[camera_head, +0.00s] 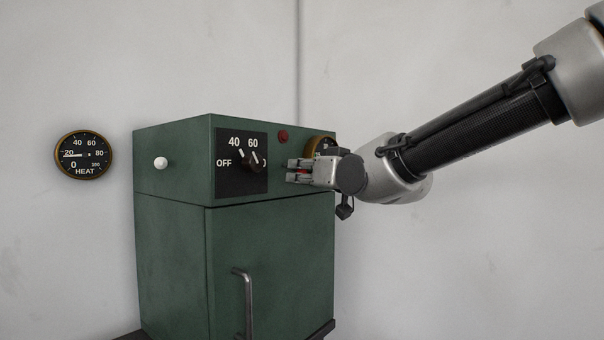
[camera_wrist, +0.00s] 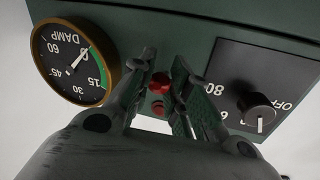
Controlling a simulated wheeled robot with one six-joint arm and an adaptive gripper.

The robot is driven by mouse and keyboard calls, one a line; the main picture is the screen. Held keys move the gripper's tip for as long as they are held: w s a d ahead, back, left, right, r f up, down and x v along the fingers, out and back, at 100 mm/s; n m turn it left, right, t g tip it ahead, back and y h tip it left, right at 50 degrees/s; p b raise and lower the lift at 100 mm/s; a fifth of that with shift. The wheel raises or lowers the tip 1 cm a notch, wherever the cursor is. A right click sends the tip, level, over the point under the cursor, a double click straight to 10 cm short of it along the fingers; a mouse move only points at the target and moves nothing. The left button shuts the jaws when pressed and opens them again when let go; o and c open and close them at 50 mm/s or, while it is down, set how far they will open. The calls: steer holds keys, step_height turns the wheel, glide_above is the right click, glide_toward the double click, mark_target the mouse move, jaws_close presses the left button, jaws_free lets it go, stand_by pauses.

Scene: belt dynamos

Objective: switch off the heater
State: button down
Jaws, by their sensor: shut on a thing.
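The heater is not labelled by name; a green cabinet (camera_head: 170,240) stands against the wall. Its black dial plate (camera_head: 224,180) reads OFF, 40, 60 and a partly covered 80. My gripper (camera_head: 300,171) is at the front panel, right of the dial. In the wrist view my gripper (camera_wrist: 164,72) is shut on a small red knob (camera_wrist: 160,82); the fingers partly hide it. The HEAT gauge (camera_head: 83,155) on the wall points near 20.
A red round lamp or button (camera_head: 283,136) sits above my gripper. A DAMP gauge (camera_wrist: 75,60) is close beside my fingers, its needle near 0. A white knob (camera_head: 161,163) is on the cabinet's left side. A door handle (camera_head: 245,300) sticks out below.

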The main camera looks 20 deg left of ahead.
steer(key=shift+a+f+y, duration=0.1)
steer(key=shift+f+y, duration=0.3)
steer(key=shift+w+f+m+t, duration=0.1)
steer(key=shift+m+t, duration=0.2)
steer(key=shift+t, duration=0.3)
steer(key=c, duration=1.3)
jaws_free()
steer(key=shift+c, duration=0.2)
steer(key=v, duration=1.2)
steer(key=shift+f, duration=0.25)
steer(key=shift+w+y, duration=0.1)
steer(key=shift+y, duration=0.2)
